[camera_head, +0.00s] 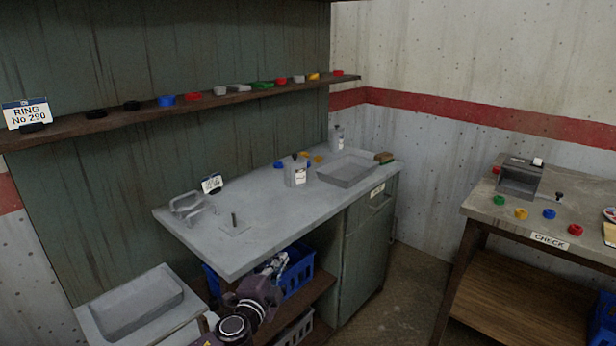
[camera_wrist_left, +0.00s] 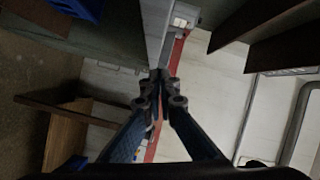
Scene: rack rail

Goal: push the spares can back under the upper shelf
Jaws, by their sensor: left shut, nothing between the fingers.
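Two grey cans with white labels stand upright on the grey workbench (camera_head: 255,215). The nearer can (camera_head: 296,176) is mid-bench with dark bits at its top; the farther can (camera_head: 338,140) is at the back near the corner. The labels are too small to read, so I cannot tell which is the spares can. The long brown upper shelf (camera_head: 130,112) runs along the green back wall above the bench. My left gripper (camera_head: 280,260) is below the bench's front edge, apart from both cans. In the left wrist view its fingertips (camera_wrist_left: 162,80) are together, with nothing between them.
A shallow grey tray (camera_head: 347,172) lies beside the nearer can. A wire holder (camera_head: 187,206) and small sign (camera_head: 212,183) are at the bench's left. A blue basket (camera_head: 299,269) is beneath the bench. The check table (camera_head: 485,208) stands at right, with floor between.

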